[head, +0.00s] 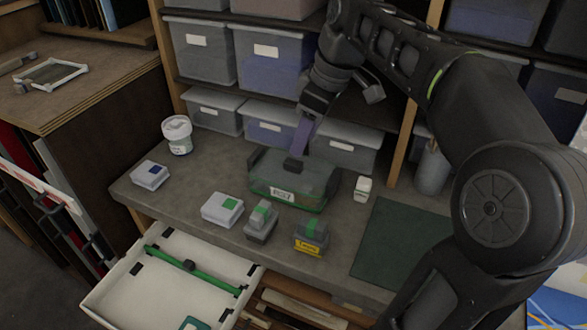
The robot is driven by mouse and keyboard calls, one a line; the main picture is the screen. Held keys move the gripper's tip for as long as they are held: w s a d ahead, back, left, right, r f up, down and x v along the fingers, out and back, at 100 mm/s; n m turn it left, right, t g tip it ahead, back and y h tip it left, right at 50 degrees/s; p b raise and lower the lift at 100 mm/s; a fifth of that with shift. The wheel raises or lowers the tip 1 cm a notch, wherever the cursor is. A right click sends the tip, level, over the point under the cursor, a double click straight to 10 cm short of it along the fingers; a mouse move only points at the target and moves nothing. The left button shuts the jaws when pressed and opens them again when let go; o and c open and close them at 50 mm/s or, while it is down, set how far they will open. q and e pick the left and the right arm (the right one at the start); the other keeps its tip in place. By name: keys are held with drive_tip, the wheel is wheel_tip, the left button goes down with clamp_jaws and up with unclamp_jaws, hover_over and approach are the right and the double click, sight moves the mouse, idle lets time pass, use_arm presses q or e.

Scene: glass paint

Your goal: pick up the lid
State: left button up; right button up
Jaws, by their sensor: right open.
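A clear, grey-tinted box (282,192) with a green band round its base and a white label stands in the middle of the worktop. A dark top part on it looks like a lid (318,172), but I cannot tell its edges from the box walls. My right gripper (335,125) hangs above the back of the box, coming in from the upper right. It is open, and one finger reaches down close to the box top. I cannot tell whether it touches. The left gripper is out of view.
Small boxes with coloured tops (222,209) stand in front and to the left. A white tub (177,135) stands at the back left, a small white bottle (363,188) to the right. Storage bins (215,109) line the back. An open drawer (150,290) juts out at the front. A green mat (395,240) lies right.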

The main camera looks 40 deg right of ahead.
sight(293, 162)
drive_tip(key=shift+x, duration=0.8)
drive_tip(key=shift+p+x, duration=0.45)
drive_tip(key=shift+x, duration=2.2)
drive_tip(key=shift+a+r, duration=0.1)
clamp_jaws()
